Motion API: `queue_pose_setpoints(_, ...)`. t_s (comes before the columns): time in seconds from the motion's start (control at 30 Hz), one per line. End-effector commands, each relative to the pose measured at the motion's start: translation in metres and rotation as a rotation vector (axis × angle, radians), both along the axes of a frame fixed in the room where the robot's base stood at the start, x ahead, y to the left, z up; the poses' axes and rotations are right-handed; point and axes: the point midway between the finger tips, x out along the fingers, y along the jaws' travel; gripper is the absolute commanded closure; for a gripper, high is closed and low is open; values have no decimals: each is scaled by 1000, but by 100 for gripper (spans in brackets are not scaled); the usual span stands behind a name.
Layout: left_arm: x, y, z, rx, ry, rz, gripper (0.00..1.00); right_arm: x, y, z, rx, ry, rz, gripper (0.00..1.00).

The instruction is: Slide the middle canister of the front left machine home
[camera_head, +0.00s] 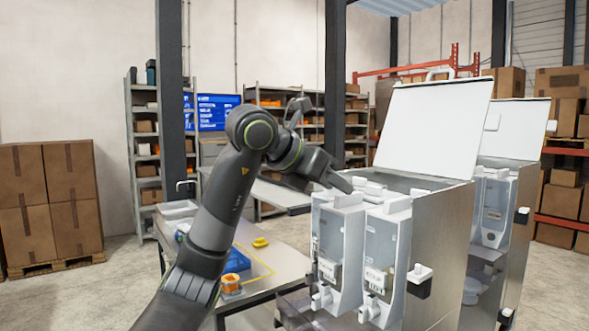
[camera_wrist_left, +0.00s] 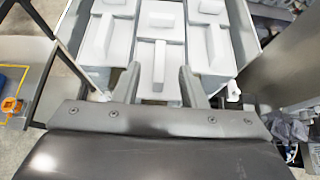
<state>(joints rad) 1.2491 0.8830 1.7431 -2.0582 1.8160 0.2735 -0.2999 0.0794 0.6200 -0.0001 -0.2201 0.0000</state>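The front left machine (camera_head: 440,250) has its lid raised and a row of pale grey canisters along its front. In the left wrist view three canisters show from above: left (camera_wrist_left: 103,40), middle (camera_wrist_left: 160,18) and right (camera_wrist_left: 212,48). The middle one has a raised white grip on top; I cannot tell exactly how far it stands out from its neighbours. My left gripper (camera_wrist_left: 162,82) is open, its fingers apart over the near end of the middle canister. In the head view the left gripper (camera_head: 343,183) is just above the canister tops. My right gripper is out of view.
A second machine (camera_head: 497,205) with an open lid stands behind to the right. A metal table (camera_head: 285,262) with an orange roll (camera_head: 231,284) and a blue bin (camera_head: 237,260) lies to the left. Shelves and stacked cartons (camera_head: 48,200) are farther back.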

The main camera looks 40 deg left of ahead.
Motion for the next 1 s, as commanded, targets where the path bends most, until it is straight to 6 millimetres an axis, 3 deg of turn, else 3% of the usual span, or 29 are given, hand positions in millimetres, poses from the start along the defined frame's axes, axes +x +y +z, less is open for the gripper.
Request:
queue_pose_setpoints(0.03,-12,5,3,3,-8,4,62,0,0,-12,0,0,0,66)
queue_pose_setpoints(0.2,-46,17,27,0,-7,4,62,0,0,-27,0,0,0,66)
queue_pose_setpoints(0.5,-89,31,57,-1,-4,0,62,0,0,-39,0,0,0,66)
queue_pose_setpoints(0.93,-99,34,64,-1,-2,0,62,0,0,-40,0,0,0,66)
queue_pose_setpoints(1.0,-99,34,64,-1,-2,0,70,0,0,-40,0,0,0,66)
